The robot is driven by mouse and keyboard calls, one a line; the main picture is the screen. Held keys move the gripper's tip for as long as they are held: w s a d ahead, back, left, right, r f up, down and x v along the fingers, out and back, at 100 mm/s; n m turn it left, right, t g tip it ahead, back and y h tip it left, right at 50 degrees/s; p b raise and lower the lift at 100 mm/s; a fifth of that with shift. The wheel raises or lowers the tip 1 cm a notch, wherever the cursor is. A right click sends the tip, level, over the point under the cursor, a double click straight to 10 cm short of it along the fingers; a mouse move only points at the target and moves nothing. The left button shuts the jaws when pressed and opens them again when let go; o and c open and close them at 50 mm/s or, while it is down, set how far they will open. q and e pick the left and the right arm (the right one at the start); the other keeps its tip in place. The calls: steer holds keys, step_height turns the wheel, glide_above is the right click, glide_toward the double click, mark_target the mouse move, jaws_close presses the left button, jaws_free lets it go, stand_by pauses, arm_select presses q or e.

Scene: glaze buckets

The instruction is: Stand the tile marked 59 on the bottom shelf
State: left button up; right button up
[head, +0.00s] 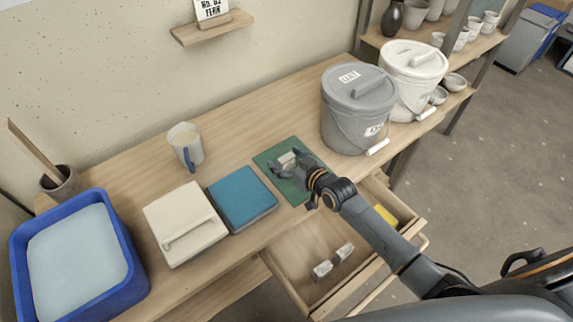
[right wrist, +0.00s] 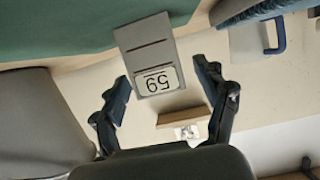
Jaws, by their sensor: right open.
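The tile marked 59 (right wrist: 151,62) is a small grey slab with a white number label, upside down in the right wrist view. It shows partly beside the fingers in the head view (head: 287,158), over the green mat (head: 263,160). My right gripper (head: 291,171) is open, its fingers on either side of the tile's label end in the right wrist view (right wrist: 170,92); I cannot tell whether they touch it. A shelf unit stands at the upper right, with a lower board (head: 457,101) bearing bowls. My left gripper is not in view.
A grey lidded bucket (head: 350,120) and a white lidded bucket (head: 412,65) stand right of the mat. A blue slab (head: 241,197), white lidded box (head: 184,222), mug (head: 186,143) and blue basin (head: 135,284) are left. An open drawer (head: 310,255) juts out below my right arm.

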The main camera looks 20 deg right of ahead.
steer(key=shift+r, duration=0.1)
steer(key=c, duration=1.5)
